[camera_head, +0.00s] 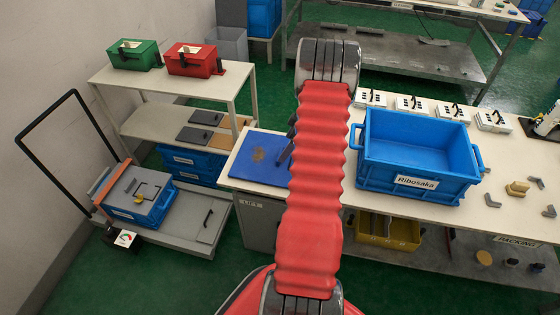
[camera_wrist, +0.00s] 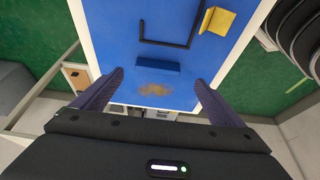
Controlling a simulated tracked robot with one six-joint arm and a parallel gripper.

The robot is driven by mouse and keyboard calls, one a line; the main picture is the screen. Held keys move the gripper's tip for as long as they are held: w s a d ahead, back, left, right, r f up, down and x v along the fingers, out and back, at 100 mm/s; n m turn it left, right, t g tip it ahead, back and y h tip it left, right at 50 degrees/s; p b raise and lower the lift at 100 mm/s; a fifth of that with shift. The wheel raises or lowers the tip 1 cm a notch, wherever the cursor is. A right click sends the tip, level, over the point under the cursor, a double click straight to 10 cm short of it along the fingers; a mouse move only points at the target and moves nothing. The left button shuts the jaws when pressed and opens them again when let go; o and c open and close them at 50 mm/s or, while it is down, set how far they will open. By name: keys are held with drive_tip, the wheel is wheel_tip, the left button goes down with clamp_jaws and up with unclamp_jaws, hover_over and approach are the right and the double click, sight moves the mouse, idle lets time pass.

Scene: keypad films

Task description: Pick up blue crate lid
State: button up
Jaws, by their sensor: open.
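The blue crate lid (camera_head: 250,165) lies flat on the pale bench, left of my red arm, with a brownish patch on it. My arm hides its right side. In the wrist view a blue surface with a similar patch, apparently the lid (camera_wrist: 120,50), fills the middle. A raised blue block (camera_wrist: 145,67), a black bracket-like handle and a yellow piece show on or over it. My gripper (camera_wrist: 160,82) is open, one finger on each side of the patch. No contact with the lid is visible. In the head view a dark part of my gripper (camera_head: 287,150) shows beside the arm.
A blue crate marked Ribosaka (camera_head: 415,182) stands on the bench right of my arm. Several white keypad boxes (camera_head: 410,104) line the bench behind it. At left are a shelf with green (camera_head: 133,55) and red boxes (camera_head: 194,60), and a cart carrying a grey-topped blue crate (camera_head: 138,195).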

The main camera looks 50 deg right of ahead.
drive_tip(key=shift+w+f, duration=0.1)
drive_tip(key=shift+f, duration=0.15)
drive_tip(key=shift+d+x, duration=0.2)
drive_tip(key=shift+x, duration=2.45)
drive_tip(key=c, duration=1.7)
drive_tip(key=shift+r, duration=0.1)
drive_tip(key=shift+c, duration=0.2)
wheel_tip(320, 180, up, 10)
